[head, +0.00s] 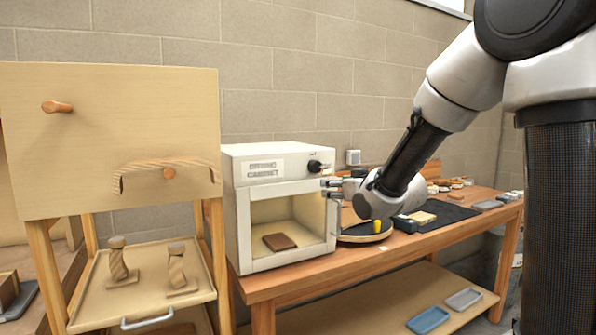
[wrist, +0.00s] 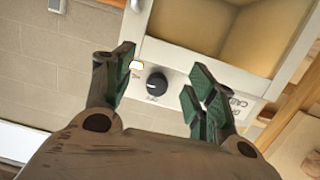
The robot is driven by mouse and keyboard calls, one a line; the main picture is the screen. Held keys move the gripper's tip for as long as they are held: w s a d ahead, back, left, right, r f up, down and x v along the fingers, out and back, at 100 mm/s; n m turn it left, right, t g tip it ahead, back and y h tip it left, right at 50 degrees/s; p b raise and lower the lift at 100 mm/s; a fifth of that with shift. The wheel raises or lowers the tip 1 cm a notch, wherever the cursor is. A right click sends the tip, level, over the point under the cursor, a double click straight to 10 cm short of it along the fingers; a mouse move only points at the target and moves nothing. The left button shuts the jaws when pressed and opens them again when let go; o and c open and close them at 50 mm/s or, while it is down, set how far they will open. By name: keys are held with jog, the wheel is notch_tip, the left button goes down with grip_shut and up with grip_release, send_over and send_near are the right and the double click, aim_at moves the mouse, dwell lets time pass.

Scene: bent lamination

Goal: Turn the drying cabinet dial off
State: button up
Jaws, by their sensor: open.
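The white drying cabinet (head: 237,225) stands at the left end of the wooden bench, its front compartment open to view with a brown block (head: 279,241) inside. Its black dial (head: 315,166) is at the upper right of the front, beside the label. My gripper (head: 331,188) is open in front of the cabinet's right side, close to the dial. In the wrist view the dial (wrist: 156,84) lies between the two green-padded fingers of my gripper (wrist: 163,72), with visible gaps on both sides. A pale pointer mark shows on the dial; its labels are too small to read.
The bench (head: 440,233) carries a round dark tray (head: 362,237) and a black mat under my arm. A wooden stand (head: 110,140) with pegs is close on the cabinet's left.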

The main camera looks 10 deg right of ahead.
aim_at(317, 166)
jog(key=w+a+r, duration=0.1)
jog(key=w, duration=0.1)
jog(key=w+a+r+t, duration=0.1)
jog(key=w+r, duration=0.1)
jog(key=w, duration=0.1)
jog(key=w+a+r+t+y, duration=0.1)
jog(key=w, duration=0.1)
jog(key=shift+w+a+r, duration=0.2)
jog(key=shift+w+a, duration=0.05)
jog(key=shift+w, duration=0.05)
jog(key=c, duration=1)
